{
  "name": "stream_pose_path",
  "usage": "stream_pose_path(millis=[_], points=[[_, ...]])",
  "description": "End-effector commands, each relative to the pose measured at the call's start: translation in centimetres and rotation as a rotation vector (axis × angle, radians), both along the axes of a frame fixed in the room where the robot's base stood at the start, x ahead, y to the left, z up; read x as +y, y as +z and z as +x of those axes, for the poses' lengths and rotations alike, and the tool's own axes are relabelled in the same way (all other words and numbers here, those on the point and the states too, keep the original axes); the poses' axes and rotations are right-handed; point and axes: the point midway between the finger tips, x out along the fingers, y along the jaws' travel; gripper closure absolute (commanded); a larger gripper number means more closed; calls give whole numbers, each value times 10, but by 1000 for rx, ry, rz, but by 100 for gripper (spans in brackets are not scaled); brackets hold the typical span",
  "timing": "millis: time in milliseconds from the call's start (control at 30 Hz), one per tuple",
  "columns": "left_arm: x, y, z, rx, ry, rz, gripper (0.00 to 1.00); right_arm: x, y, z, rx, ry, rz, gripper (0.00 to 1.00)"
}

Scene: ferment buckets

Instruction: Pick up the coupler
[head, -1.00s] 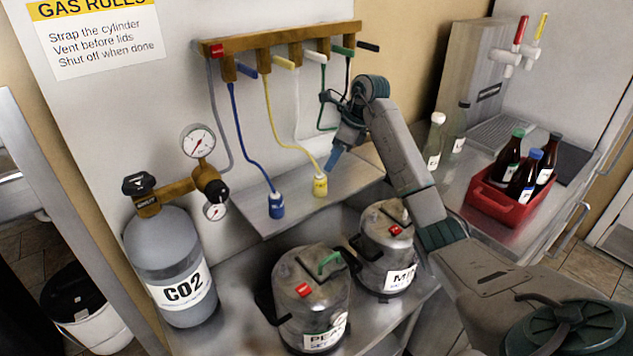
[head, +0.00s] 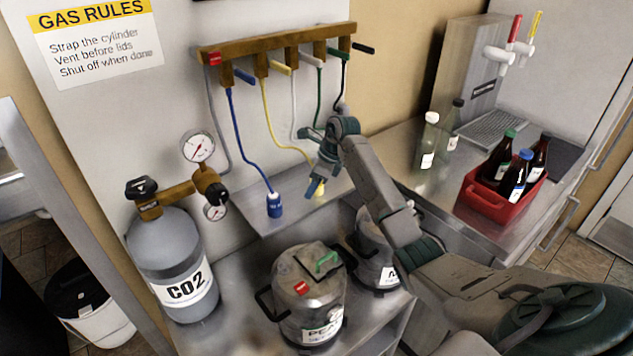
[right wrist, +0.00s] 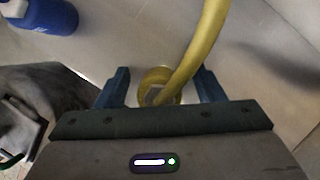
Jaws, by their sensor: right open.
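The yellow coupler (head: 319,188) stands on the steel shelf at the end of its yellow hose, partly hidden behind my right gripper (head: 314,188) in the head view. In the right wrist view the yellow coupler (right wrist: 158,88) lies between the two blue fingers of the right gripper (right wrist: 160,88), with the hose rising from it. The fingers are open, with a gap on each side of it. A blue coupler (head: 275,205) stands on the shelf to the left, and it also shows at the top left of the right wrist view (right wrist: 40,14). My left gripper is out of view.
The wooden manifold (head: 280,52) with several coloured levers and hoses hangs above. The CO2 cylinder (head: 172,262) stands at left. Two metal kegs, one in front (head: 309,290) and one behind (head: 372,255), stand below the shelf (head: 245,217). A red bottle crate (head: 490,203) is at right.

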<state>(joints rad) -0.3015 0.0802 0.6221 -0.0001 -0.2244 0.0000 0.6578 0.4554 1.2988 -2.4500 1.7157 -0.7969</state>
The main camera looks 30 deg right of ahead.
Motion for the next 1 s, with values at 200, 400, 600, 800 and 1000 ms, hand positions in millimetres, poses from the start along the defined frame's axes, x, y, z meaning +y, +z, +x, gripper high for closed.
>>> stream_pose_path(millis=[200, 400, 600, 800, 1000], points=[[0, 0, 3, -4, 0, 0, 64, 0, 0, 0, 0, 0, 0, 61], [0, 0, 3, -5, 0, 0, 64, 0, 1, 0, -1, 0, 0, 88], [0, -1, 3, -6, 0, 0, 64, 0, 2, 0, -1, 0, 0, 88], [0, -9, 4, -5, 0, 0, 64, -1, 12, 1, -3, -1, 0, 88], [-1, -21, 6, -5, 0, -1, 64, -2, 34, -8, -2, -2, -3, 88]])
